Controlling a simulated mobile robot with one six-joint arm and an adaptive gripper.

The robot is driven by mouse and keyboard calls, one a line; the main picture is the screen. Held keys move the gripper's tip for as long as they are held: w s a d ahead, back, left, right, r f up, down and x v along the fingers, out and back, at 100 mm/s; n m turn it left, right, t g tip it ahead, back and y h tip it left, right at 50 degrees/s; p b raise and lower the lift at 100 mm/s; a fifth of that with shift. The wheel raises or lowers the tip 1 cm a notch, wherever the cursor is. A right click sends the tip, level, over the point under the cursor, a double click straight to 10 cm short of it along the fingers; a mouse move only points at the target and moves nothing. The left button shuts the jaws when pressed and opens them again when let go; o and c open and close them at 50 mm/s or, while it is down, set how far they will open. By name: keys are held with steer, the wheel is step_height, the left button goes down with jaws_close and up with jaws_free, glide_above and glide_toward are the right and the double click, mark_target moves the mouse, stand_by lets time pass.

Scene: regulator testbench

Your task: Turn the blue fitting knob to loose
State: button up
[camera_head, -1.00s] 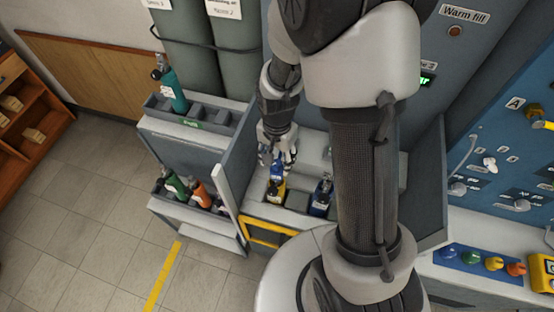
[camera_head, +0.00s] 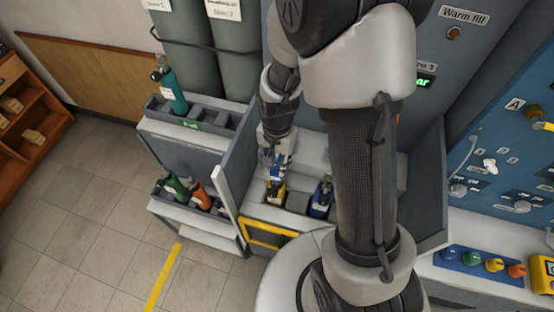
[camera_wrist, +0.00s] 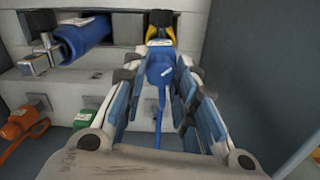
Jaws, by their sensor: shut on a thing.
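The blue fitting (camera_wrist: 160,72) sits between the fingers of my gripper (camera_wrist: 162,62) in the wrist view, with a blue hose hanging from it. My gripper is shut on it. The yellow cylinder (camera_wrist: 161,30) stands right behind the fitting. In the head view, my gripper (camera_head: 276,164) is on top of the yellow cylinder (camera_head: 277,191), in a bay of the grey bench. The fingers largely hide the fitting there. The setting of its knob cannot be read.
A blue cylinder (camera_head: 321,198) occupies the neighbouring bay to the right. An orange fitting (camera_wrist: 24,121) and a green fitting (camera_wrist: 90,112) hang at lower left in the wrist view. A grey partition (camera_head: 229,178) rises left of the bay.

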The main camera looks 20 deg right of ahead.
steer(key=shift+n, duration=0.4)
steer(key=shift+c, duration=0.3)
steer(key=n, duration=0.4)
steer(key=shift+n, duration=0.4)
steer(key=n, duration=0.5)
steer(key=shift+a, duration=0.1)
steer(key=shift+n, duration=0.3)
steer(key=o, duration=1.1)
